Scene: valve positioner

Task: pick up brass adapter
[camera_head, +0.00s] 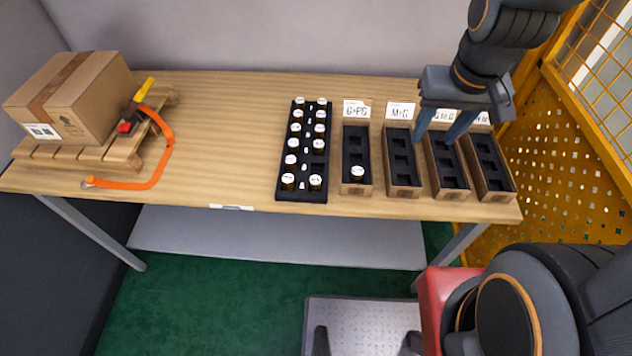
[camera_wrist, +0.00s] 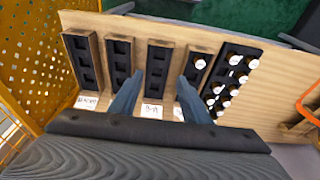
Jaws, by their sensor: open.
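Several small brass adapters with white tops stand in two columns in a black rack (camera_head: 304,190) in the middle of the table. My gripper (camera_head: 434,141) is open and empty above the labelled boxes, right of the rack. In the wrist view, its two blue fingers (camera_wrist: 159,78) point down, apart from any adapter.
Three more labelled boxes (camera_head: 402,191) stand to the right with empty black inserts. A yellow perforated guard (camera_head: 560,150) borders the right.

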